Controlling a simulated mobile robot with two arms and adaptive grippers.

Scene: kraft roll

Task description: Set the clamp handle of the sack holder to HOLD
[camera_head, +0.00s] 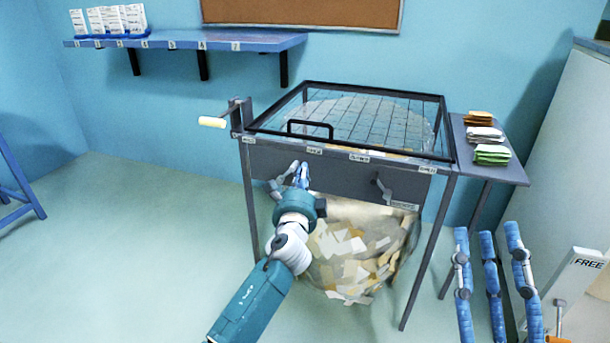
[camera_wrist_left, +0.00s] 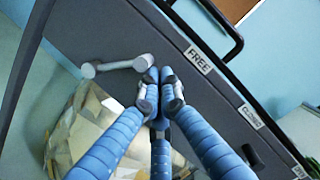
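The sack holder (camera_head: 350,176) is a dark grey stand with a mesh lid and a bulging sack of paper scraps below. A grey bar handle on its front panel shows in the left wrist view (camera_wrist_left: 115,66); I take it for the clamp handle. A FREE label (camera_wrist_left: 198,60) is near it. My left gripper (camera_head: 301,172) is at the panel, its blue fingers drawn together (camera_wrist_left: 158,82) beside the handle's near end. I cannot tell whether they touch it. My right gripper (camera_head: 487,234) is at lower right, fingers apart and empty.
A second grey handle (camera_head: 383,189) is on the panel's right. A crank with a pale grip (camera_head: 213,122) sticks out at the left. A side shelf (camera_head: 500,171) holds folded stacks. A white panel marked FREE (camera_head: 580,280) stands at lower right.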

